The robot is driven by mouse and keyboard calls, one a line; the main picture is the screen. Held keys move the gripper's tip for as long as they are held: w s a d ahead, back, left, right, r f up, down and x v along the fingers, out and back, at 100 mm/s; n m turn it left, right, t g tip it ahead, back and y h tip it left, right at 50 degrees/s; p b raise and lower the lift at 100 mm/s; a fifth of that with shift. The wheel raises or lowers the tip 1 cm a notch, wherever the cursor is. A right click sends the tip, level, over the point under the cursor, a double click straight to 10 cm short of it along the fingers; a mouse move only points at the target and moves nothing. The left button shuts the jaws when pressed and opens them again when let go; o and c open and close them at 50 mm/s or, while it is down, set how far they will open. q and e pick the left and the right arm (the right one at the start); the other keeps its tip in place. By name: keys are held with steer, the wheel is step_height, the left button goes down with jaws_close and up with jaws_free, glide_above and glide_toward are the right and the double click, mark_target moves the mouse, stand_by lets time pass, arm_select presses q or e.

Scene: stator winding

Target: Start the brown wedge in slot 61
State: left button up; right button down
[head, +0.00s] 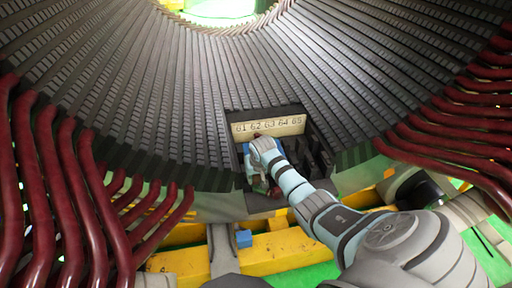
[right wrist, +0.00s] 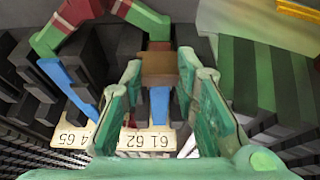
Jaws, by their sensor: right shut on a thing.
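The brown wedge (right wrist: 158,66) is between the green fingers of my right gripper (right wrist: 169,74) in the right wrist view, and the gripper is shut on it. The wedge is near the slot 61 end of the number plate (right wrist: 112,134), in line with a blue strip (right wrist: 160,104) there. I cannot tell whether its tip is inside the slot. In the head view, my right gripper (head: 262,172) is just below the plate (head: 270,127) at its left end and hides the wedge. My left gripper is not in view.
The dark stator teeth (head: 110,70) curve around the plate. Thick red coil leads (head: 75,170) stand at the left and right. A red and green coil end (right wrist: 75,12) arches close to the gripper. A yellow frame (head: 285,248) lies below, with a blue block (head: 243,238).

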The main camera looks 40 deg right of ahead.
steer(key=shift+w+d+b, duration=0.2)
steer(key=shift+w+b, duration=0.2)
steer(key=c, duration=1.2)
jaws_free()
steer(key=v, duration=1.2)
steer(key=s+a+f+n+g+p, duration=0.1)
steer(key=s+a+f+p, duration=0.15)
steer(key=s+f, duration=0.6)
steer(key=s+a+f+n+g+p, duration=0.1)
steer(key=s+f+p, duration=0.25)
steer(key=f, duration=0.95)
steer(key=s+a+f+n+p, duration=0.1)
steer(key=s+a+f, duration=0.2)
steer(key=s, duration=0.7)
steer(key=s+a+f+n+y+p, duration=0.1)
steer(key=s+a+f+p, duration=0.1)
steer(key=s, duration=0.8)
steer(key=s+a+f+n+p, duration=0.2)
steer(key=s+a+f, duration=0.3)
steer(key=s, duration=0.5)
steer(key=shift+s+a+g, duration=0.25)
steer(key=shift+a+g, duration=0.1)
steer(key=shift+g, duration=0.05)
